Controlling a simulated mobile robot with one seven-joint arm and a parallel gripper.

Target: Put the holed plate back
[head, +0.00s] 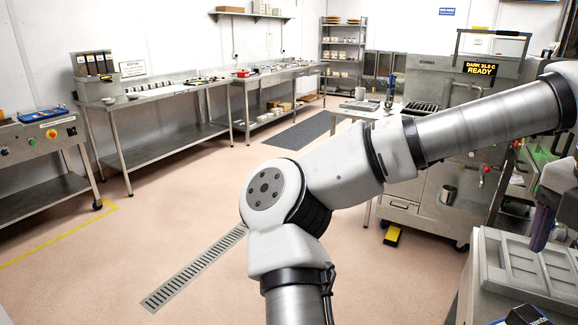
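I cannot pick out the holed plate for certain in the head view. A dark slotted grate (421,107) lies on top of the steel machine, but I cannot tell whether it is the plate. My arm crosses the middle of the view and runs out at the right edge, hiding part of the machine.
The steel machine (440,75) has a sign reading READY. A grey lidded unit (512,262) stands at lower right. Steel benches (165,93) line the left wall, and a shelf rack (342,50) stands behind. The floor at left is open, with a slotted drain (195,270).

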